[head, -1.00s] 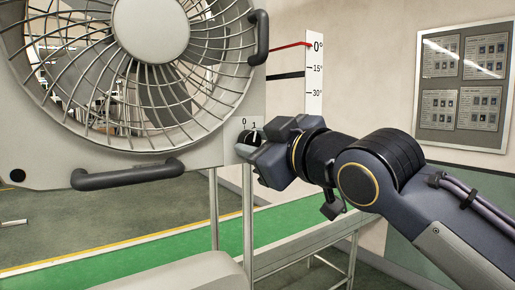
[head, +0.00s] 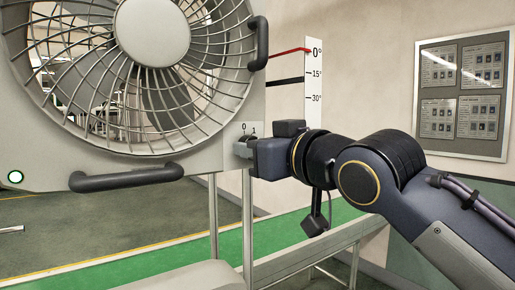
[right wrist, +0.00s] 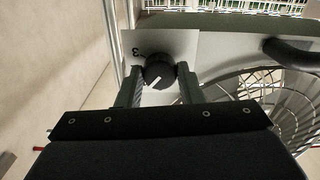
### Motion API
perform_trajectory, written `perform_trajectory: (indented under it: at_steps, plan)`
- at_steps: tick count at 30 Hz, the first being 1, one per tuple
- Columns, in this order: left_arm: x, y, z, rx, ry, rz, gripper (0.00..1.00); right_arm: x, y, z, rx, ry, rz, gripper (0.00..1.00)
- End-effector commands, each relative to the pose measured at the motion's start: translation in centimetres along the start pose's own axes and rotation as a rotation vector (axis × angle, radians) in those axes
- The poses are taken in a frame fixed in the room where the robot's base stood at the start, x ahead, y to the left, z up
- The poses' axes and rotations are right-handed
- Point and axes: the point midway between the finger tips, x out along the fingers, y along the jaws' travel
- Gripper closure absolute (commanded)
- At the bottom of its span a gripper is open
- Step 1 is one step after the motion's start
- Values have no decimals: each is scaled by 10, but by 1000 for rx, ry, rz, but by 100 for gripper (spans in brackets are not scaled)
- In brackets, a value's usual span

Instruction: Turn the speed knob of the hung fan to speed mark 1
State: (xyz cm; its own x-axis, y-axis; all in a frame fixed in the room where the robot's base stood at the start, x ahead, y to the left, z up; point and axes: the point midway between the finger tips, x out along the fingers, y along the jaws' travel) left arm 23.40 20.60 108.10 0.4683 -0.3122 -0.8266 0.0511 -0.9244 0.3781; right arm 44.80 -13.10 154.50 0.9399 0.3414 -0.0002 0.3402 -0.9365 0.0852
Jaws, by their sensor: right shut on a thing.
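The hung fan (head: 205,155) fills the left of the head view, with a round wire guard and a grey panel. Speed marks 0 and 1 show on a small plate (head: 247,129) at its lower right corner. My right gripper (head: 243,150) is there, shut on the speed knob. In the right wrist view the black knob (right wrist: 158,70) sits between both fingers, with a white pointer line slanting across it. A mark that looks like a 3 shows beside it. Marks 0 and 1 are hidden there, so I cannot tell which mark the pointer meets. My left gripper is not in view.
Black handles (head: 127,177) (head: 262,43) stick out from the panel. An angle scale (head: 315,80) stands right of the fan. A green conveyor belt (head: 180,250) runs below.

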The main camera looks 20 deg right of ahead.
Motion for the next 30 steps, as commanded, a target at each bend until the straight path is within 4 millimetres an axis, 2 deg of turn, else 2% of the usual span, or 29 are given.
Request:
perform_trajectory:
  at_steps: [7, 8, 12, 22, 26, 30]
  plan:
    - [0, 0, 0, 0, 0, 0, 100, 0, 0, 1, -1, -2, -1, 89]
    - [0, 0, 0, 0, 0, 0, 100, 0, 0, 1, -1, -2, -1, 63]
    - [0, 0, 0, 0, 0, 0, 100, 0, 0, 0, -2, -1, 0, 45]
    - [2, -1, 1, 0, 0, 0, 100, -4, 0, 1, -2, 1, 0, 45]
    - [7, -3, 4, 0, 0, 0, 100, -21, 0, 2, -2, 3, 2, 45]
    - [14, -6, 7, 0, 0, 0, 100, -46, 0, 2, -1, 3, 2, 45]
